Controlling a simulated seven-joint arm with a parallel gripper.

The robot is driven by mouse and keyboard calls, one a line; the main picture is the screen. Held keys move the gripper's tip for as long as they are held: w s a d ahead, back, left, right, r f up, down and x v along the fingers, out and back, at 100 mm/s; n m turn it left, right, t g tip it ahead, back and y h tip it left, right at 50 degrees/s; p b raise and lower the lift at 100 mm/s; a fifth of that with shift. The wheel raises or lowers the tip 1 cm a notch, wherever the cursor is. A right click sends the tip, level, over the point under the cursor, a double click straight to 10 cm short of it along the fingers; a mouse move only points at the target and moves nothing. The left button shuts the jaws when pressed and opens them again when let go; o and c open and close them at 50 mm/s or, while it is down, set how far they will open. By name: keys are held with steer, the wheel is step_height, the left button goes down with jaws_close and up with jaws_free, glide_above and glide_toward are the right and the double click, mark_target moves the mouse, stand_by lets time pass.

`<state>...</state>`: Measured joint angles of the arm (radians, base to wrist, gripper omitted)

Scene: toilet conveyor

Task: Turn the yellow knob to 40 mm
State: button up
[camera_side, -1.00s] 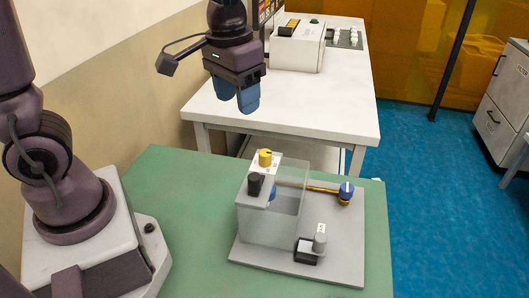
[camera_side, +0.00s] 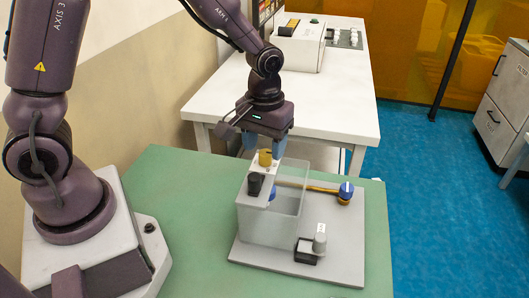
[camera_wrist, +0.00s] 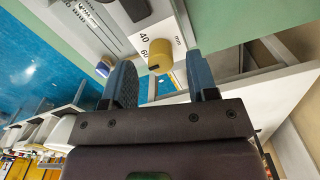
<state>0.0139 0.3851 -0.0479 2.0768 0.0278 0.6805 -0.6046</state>
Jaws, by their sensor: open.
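The yellow knob (camera_side: 265,158) sits on top of a white panel (camera_side: 267,170) at the back of a clear tank. In the wrist view the yellow knob (camera_wrist: 160,56) shows beside the printed numbers 40 and 60 and the letters mm. The knob's exact setting is hard to read. My gripper (camera_side: 264,148) is above the panel, fingers pointing down, with the knob at fingertip level or just below. In the wrist view my gripper (camera_wrist: 160,64) is open, and the knob appears between its two blue fingers with a gap on both sides.
A black knob (camera_side: 255,184) stands on the panel in front of the yellow one. The clear tank (camera_side: 270,222), a blue float on a brass rod (camera_side: 346,192) and a grey cylinder (camera_side: 320,238) are on a grey plate (camera_side: 345,260). A white table (camera_side: 330,110) stands behind.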

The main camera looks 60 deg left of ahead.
steer(key=shift+f, duration=1.3)
steer(key=c, duration=0.9)
steer(key=shift+m, duration=0.4)
steer(key=m, duration=0.5)
steer(key=shift+a+m, duration=0.1)
steer(key=shift+m, duration=0.2)
steer(key=m, duration=0.5)
steer(key=shift+m, duration=0.3)
